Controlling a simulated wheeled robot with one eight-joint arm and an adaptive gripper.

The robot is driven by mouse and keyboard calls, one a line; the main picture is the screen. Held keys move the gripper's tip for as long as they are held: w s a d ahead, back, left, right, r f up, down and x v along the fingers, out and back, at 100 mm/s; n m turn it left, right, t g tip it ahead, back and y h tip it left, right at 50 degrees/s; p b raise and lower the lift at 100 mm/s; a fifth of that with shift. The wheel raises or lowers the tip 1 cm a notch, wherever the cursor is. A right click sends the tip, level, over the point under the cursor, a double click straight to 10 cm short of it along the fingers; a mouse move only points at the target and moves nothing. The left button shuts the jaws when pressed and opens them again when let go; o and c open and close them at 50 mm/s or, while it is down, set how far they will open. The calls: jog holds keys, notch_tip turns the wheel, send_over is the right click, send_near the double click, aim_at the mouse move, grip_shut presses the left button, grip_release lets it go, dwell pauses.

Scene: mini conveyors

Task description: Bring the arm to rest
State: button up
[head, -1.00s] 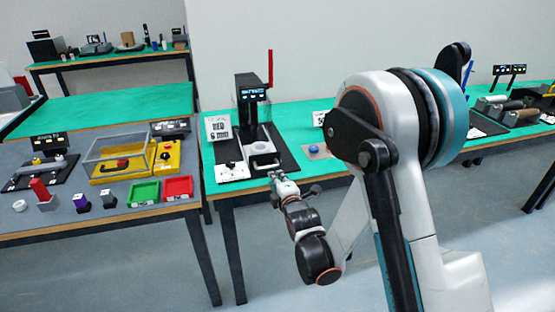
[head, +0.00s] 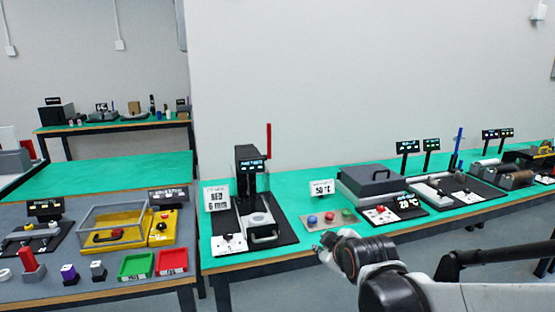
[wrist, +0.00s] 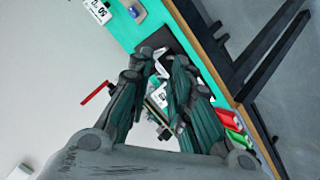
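My gripper (head: 324,245) is at the front edge of the green bench (head: 290,258), low in the head view and left of my arm, which lies along the bottom right. In the wrist view the two dark fingers of my gripper (wrist: 164,60) stand apart with a narrow gap between their tips. Nothing is seen held between them.
A press with a red lever (head: 268,140) stands left of the button panel. A grey lidded box (head: 375,182) stands to its right. A green bin (head: 136,265) and a red bin (head: 171,260) sit on the left bench. Floor is open in front of the benches.

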jog(key=s+d+m+g, duration=0.2)
jog(key=s+d+m, duration=0.2)
jog(key=s, duration=0.7)
jog(key=s+d+m+g+h, duration=0.1)
jog(key=s+m, duration=0.5)
jog(key=s, duration=0.6)
jog(key=d+g, duration=0.1)
jog(key=d, duration=0.1)
jog(key=shift+s+d, duration=0.25)
jog(key=shift+d, duration=0.15)
